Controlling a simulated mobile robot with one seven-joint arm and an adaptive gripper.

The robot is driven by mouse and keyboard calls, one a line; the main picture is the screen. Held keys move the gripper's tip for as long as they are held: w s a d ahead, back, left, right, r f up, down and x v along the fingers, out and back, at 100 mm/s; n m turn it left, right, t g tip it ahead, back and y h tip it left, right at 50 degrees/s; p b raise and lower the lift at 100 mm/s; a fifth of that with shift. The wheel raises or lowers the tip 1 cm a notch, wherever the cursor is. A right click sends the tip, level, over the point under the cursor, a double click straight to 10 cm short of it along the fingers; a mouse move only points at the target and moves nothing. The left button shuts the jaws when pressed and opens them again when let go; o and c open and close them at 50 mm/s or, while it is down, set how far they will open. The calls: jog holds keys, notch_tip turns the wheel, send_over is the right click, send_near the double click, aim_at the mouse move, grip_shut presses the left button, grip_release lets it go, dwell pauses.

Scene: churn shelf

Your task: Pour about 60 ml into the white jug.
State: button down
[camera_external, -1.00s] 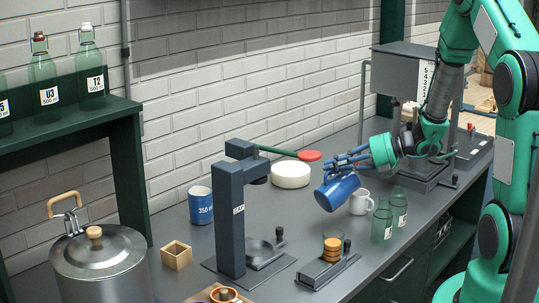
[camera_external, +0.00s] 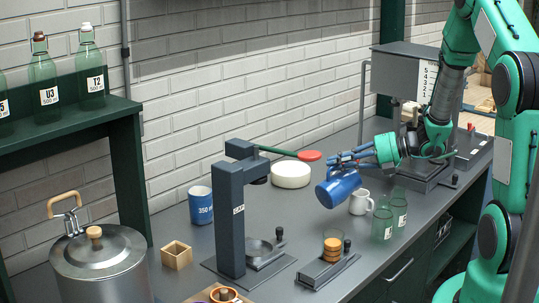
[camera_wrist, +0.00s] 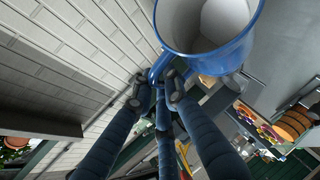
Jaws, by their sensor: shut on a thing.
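My gripper (camera_external: 350,158) is shut on a blue jug (camera_external: 338,188) and holds it tilted above the bench, its mouth toward the lower left. In the wrist view, my gripper (camera_wrist: 158,92) grips the handle of the blue jug (camera_wrist: 208,62), whose pale inside shows; I cannot tell how much liquid is in it. A small white jug (camera_external: 361,204) stands upright on the bench, just right of the blue jug in the picture. Its inside is not clearly visible. No stream of liquid is visible.
Two green glasses (camera_external: 382,224) stand right of the white jug. A metal pot (camera_external: 98,265) stands at front left.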

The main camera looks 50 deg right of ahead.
jog(key=shift+s+d+r+m+t+y+p, duration=0.15)
jog(key=shift+d+r+m+y+p, duration=0.1)
jog(key=shift+d+p, duration=0.35)
jog(key=shift+s+d+r+m+t+y+p, duration=0.15)
jog(key=shift+d+r+y+p, duration=0.1)
jog(key=shift+d+p, duration=0.3)
dwell(0.9)
jog(key=shift+s+d+r+m+t+y+p, duration=0.15)
jog(key=shift+d+r+m+t+p, duration=0.1)
jog(key=shift+d+p, duration=0.2)
jog(key=shift+s+d+r+m+t+y+p, duration=0.15)
jog(key=shift+d+m+p, duration=0.15)
jog(key=shift+p, duration=0.2)
dwell(0.8)
jog(key=shift+w, duration=0.15)
jog(key=shift+w+a+f+n+g+b, duration=0.2)
jog(key=shift+a+f+n+g+b, duration=0.3)
jog(key=shift+a+b, duration=0.5)
jog(key=b, duration=0.1)
jog(key=a+h+b, duration=0.1)
jog(key=a+f+n+b, duration=0.1)
jog(key=shift+w+a+g+h, duration=0.2)
jog(key=shift+w+g+h, duration=0.1)
jog(key=shift+w+h, duration=0.1)
jog(key=shift+a+p, duration=0.25)
jog(key=shift+p, duration=0.15)
jog(key=shift+f, duration=0.3)
jog(key=shift+a+f+n+h, duration=0.1)
jog(key=shift+a+n+h, duration=0.15)
jog(key=shift+h, duration=0.15)
